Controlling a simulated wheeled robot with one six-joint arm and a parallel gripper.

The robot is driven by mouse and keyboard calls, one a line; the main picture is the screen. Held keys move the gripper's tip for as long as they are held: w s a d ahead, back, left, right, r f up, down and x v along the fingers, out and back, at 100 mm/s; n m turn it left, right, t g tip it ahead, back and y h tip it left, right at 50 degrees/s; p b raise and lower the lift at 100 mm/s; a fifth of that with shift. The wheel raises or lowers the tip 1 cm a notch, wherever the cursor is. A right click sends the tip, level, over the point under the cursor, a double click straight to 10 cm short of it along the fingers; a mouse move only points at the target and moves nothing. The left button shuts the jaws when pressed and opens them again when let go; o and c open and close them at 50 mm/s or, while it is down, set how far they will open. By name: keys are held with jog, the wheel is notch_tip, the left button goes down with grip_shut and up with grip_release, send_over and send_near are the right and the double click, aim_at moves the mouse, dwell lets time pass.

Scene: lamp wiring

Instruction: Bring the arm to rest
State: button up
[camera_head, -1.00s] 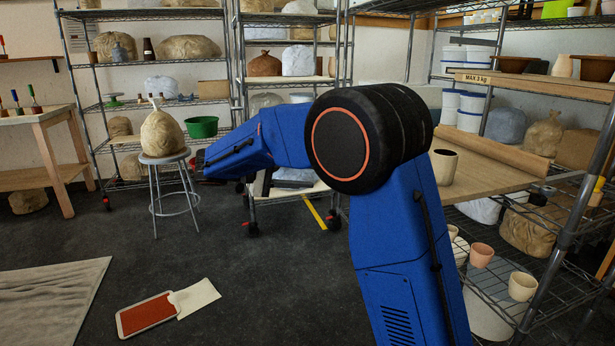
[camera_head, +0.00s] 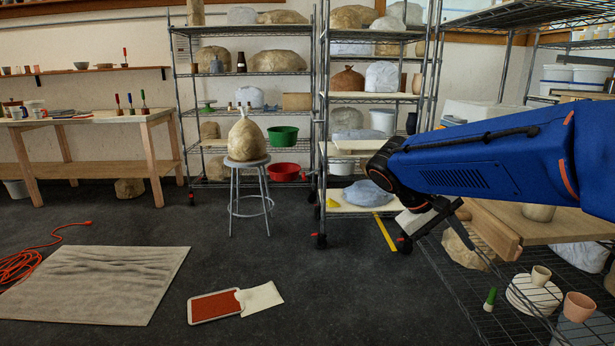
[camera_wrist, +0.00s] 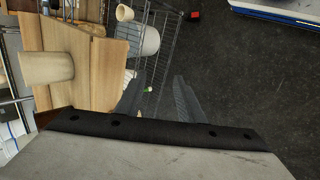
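My blue arm (camera_head: 490,160) reaches in from the right edge in the head view, its forearm roughly level and its black wrist toward the picture's middle. My gripper hangs below the wrist at the right, beside the wire shelf; its fingers are small and dark there. In the wrist view my gripper (camera_wrist: 160,78) shows two grey fingers standing apart, with only floor and shelf wire seen between them. It holds nothing that I can see.
A wire shelf (camera_head: 470,290) with a wooden board (camera_head: 560,230), white plates (camera_head: 533,295) and pots stands close at right. A stool (camera_head: 248,190) carries a wrapped lump (camera_head: 247,140). A red-topped tray (camera_head: 215,306) and a grey mat (camera_head: 100,283) lie on the floor. Open floor lies centre.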

jog(key=s+a+f+t+y, duration=0.1)
jog(key=s+f+y, duration=0.1)
jog(key=s, duration=0.4)
jog(key=s+a+f+t+y, duration=0.1)
jog(key=s+f+t+y, duration=0.1)
jog(key=s, duration=0.5)
jog(key=s+a+f+m+t+y, duration=0.1)
jog(key=s+a+f+y, duration=0.1)
jog(key=s+f+y, duration=0.2)
jog(key=s+f, duration=0.1)
jog(key=s, duration=0.1)
jog(key=shift+s+f+t, duration=0.3)
jog(key=shift+f+t, duration=0.05)
jog(key=shift+t, duration=0.05)
dwell(5.7)
